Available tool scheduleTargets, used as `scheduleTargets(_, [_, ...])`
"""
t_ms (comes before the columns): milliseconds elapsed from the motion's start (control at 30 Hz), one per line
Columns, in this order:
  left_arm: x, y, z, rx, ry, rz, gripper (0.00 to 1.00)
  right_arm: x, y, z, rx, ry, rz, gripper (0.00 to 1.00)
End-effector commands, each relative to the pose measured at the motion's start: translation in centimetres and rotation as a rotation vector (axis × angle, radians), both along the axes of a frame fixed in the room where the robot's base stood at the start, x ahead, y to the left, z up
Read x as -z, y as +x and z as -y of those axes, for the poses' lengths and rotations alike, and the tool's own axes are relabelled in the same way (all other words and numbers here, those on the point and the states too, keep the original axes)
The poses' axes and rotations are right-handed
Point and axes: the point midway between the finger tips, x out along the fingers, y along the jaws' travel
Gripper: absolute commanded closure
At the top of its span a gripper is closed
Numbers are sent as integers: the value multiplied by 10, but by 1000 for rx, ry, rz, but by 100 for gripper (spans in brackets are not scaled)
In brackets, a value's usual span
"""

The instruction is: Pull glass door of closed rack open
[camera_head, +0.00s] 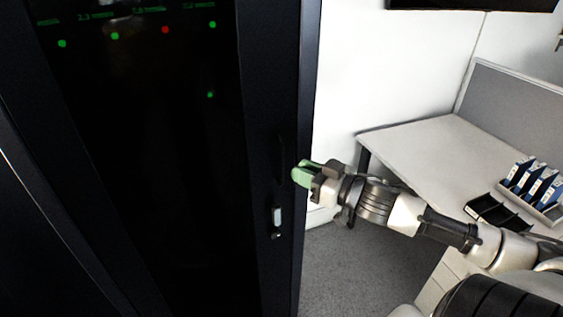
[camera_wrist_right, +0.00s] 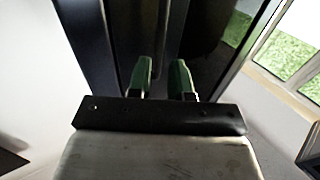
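The closed rack is tall and black. Its dark glass door (camera_head: 175,170) fills the left of the head view, with green and red lights showing through near the top. A dark vertical handle (camera_head: 280,158) sits on the door's right frame, above a small light-coloured lock (camera_head: 277,216). My right gripper (camera_head: 297,174) is just right of the handle, at the rack's right edge. In the right wrist view its two green fingers (camera_wrist_right: 161,78) are apart, pointing at the rack front (camera_wrist_right: 130,35), with nothing seen between them. Contact with the handle cannot be told. My left gripper is not in view.
A white desk (camera_head: 430,150) with a grey partition stands at the right. Blue binders (camera_head: 530,180) and a black tray (camera_head: 497,213) are on it. Grey carpet (camera_head: 345,270) lies between rack and desk. A window (camera_wrist_right: 290,55) shows in the right wrist view.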

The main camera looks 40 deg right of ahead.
Motion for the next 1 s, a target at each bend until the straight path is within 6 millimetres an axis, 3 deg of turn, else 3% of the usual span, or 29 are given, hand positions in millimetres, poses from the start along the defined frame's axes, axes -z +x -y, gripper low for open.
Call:
scheduleTargets(500, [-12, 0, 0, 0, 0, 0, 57, -2, 49, -17, 2, -1, 3, 80])
scheduleTargets(1000, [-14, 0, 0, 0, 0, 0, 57, 0, 58, -21, 1, -3, 0, 80])
